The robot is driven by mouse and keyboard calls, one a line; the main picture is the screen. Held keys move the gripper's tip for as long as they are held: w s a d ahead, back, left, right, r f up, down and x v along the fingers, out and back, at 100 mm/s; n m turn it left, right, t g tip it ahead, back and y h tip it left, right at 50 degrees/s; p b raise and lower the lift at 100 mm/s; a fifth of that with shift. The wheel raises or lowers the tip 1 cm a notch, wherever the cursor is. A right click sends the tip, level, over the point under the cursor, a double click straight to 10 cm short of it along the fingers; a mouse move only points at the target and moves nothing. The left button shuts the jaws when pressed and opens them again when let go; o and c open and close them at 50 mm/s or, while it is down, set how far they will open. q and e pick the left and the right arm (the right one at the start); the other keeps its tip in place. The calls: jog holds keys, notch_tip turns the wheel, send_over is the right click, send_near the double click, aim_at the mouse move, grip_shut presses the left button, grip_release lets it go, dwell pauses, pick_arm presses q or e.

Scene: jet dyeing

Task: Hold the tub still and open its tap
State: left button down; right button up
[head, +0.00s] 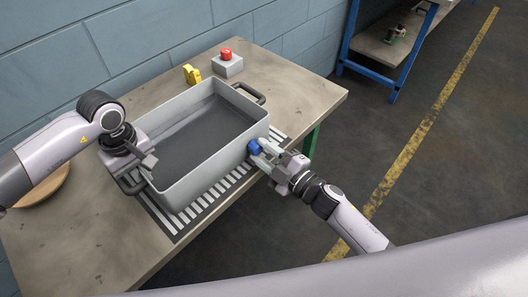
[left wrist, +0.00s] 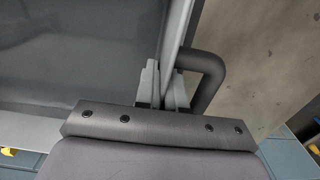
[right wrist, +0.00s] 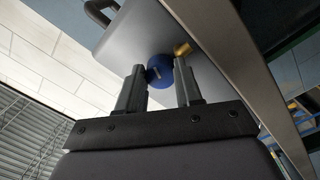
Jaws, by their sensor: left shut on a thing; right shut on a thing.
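The grey rectangular tub (head: 212,168) stands on the table with dark liquid or a dark floor inside; I cannot tell which. My left gripper (head: 148,160) is shut on the tub's near-left rim, beside a dark handle (left wrist: 214,72); the left wrist view shows its fingers (left wrist: 163,88) on both sides of the wall. The tap has a round blue knob (head: 254,147) on the tub's right end wall and a brass spout (right wrist: 183,48). My right gripper (head: 265,153) is shut on the blue knob, which also shows between the fingers in the right wrist view (right wrist: 160,68).
A round wooden item (head: 42,188) is at the left. A blue-framed bench (head: 380,48) stands beyond open floor.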

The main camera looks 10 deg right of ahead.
jog(key=shift+n, duration=2.2)
jog(key=o, duration=1.1)
jog(key=shift+c, duration=0.2)
jog(key=v, duration=1.2)
